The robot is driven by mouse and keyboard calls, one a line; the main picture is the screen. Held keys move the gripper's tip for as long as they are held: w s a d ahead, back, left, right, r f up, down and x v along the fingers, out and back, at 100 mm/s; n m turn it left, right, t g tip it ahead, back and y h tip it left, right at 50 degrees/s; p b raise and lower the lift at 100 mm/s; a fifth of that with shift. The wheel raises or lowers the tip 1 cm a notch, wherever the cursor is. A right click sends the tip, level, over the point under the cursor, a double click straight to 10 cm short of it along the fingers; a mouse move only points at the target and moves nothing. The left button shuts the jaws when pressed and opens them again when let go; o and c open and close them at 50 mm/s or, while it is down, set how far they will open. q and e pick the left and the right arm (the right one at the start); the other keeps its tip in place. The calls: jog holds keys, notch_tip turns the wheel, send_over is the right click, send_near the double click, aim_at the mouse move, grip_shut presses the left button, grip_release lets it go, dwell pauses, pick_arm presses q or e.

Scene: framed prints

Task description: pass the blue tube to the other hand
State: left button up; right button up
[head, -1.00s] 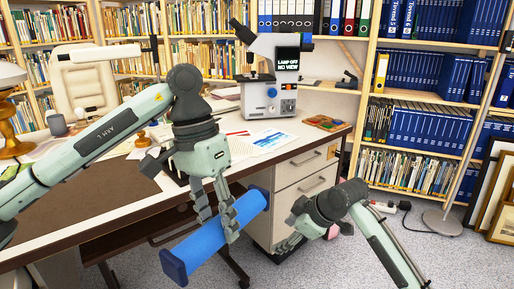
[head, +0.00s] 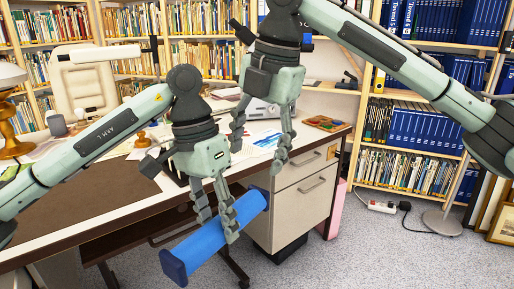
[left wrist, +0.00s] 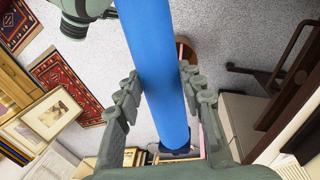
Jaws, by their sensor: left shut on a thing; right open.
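The blue tube (head: 203,247) is held tilted in front of the desk, its near end low at left and its far end up at right. My left gripper (head: 218,222) is shut on it around the middle. In the left wrist view the tube (left wrist: 155,65) runs between both fingers of that left gripper (left wrist: 158,98). My right gripper (head: 259,148) is open and empty, pointing down above the tube's far end and a little right of it, apart from the tube. It hides most of the microscope.
The desk (head: 95,205) with its drawers (head: 303,195) stands right behind the tube. A power strip (head: 381,207) and lamp base (head: 441,222) are on the floor at right. Bookshelves (head: 425,130) line the back. The carpet in front is clear.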

aim_at(248, 196)
jog(key=x, duration=1.2)
jog(key=shift+s+d, duration=0.1)
jog(key=shift+s, duration=0.05)
pick_arm(q)
jog(key=shift+d, duration=0.1)
pick_arm(e)
jog(key=c, duration=1.2)
pick_arm(q)
jog(key=o, duration=1.3)
pick_arm(e)
jog(key=shift+r, duration=0.1)
jog(key=shift+c, duration=0.8)
pick_arm(q)
jog(key=shift+o, duration=0.2)
